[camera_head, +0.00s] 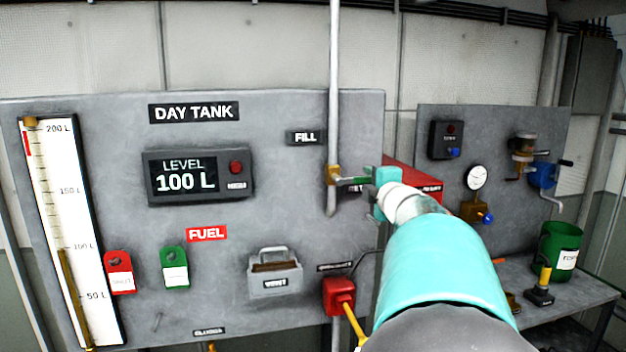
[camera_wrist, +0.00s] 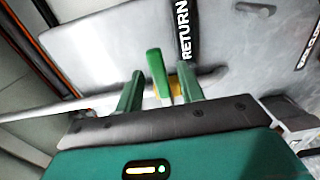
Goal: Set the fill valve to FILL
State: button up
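The fill valve is a brass body (camera_head: 333,175) on a vertical grey pipe, with a green lever pointing right toward my gripper (camera_head: 372,184). The FILL label (camera_head: 305,138) is above and left of the lever. A partly hidden label lies beside the lever; in the wrist view it reads RETURN (camera_wrist: 183,32). In the wrist view the green lever (camera_wrist: 157,72) stands between the two green fingers of my gripper (camera_wrist: 160,80), with a gap on each side. My gripper is open and not closed on the lever. My arm hides the panel's lower right.
The day tank panel (camera_head: 110,205) carries a level display (camera_head: 199,175) reading 100 L, a sight gauge (camera_head: 62,235), and red (camera_head: 119,272) and green (camera_head: 175,268) tags. A red box (camera_head: 339,297) is below the valve. A second panel and bench (camera_head: 575,292) stand at right.

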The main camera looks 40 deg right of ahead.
jog(key=shift+x, duration=1)
grip_shut()
